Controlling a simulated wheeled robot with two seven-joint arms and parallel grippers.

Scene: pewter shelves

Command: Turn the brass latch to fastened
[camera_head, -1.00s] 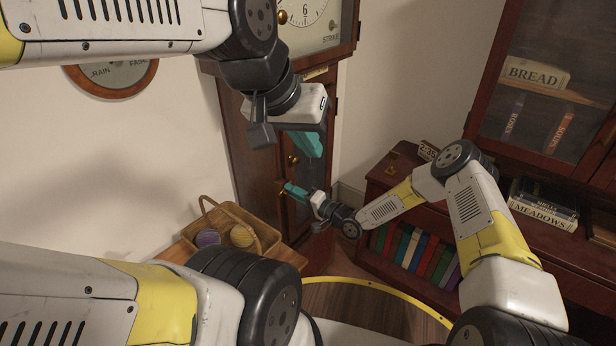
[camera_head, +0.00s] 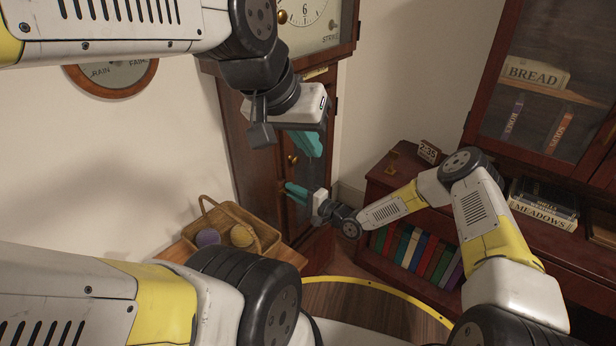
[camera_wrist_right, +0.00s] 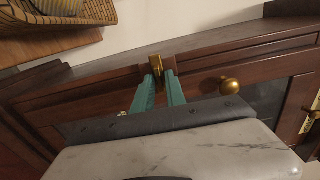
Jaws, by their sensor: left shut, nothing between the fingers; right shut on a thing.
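In the head view my right gripper (camera_head: 285,188) reaches the clock case door (camera_head: 303,214) from the right and hides most of the latch. Whether the latch stands fastened is not clear. My left gripper (camera_head: 311,144) is shut and empty, higher up in front of the case.
A brass knob (camera_wrist_right: 229,86) is on the door right of the latch. A wicker basket (camera_head: 262,228) with yarn balls stands on a small wooden shelf at left. A low bookcase (camera_head: 377,180) with a small date block (camera_head: 429,152) stands at right, beside my right arm.

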